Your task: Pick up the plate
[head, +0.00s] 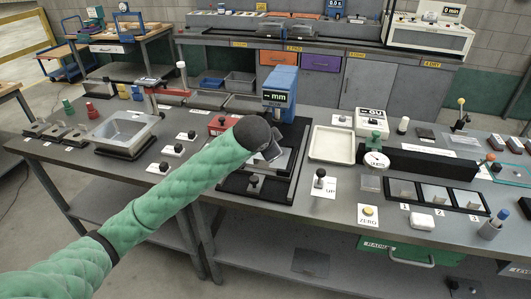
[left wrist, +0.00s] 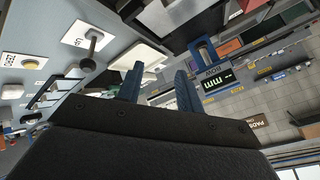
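My left gripper (head: 270,150) is at the end of the green-sleeved arm, over the black base of the blue gauge (head: 280,88) with the "mm" display. In the left wrist view its two blue fingers (left wrist: 158,88) stand apart, with no object seen between them. A flat grey piece (head: 291,163), perhaps the plate, shows on the black base just below and beside the gripper; the gripper partly hides it. I cannot tell whether they touch. The gauge display also shows in the left wrist view (left wrist: 213,82). My right gripper is in neither view.
A cream tray (head: 332,145) lies right of the gauge. A metal basin (head: 125,130) and several small knobs stand left. Tabletop left of the gauge base is partly clear.

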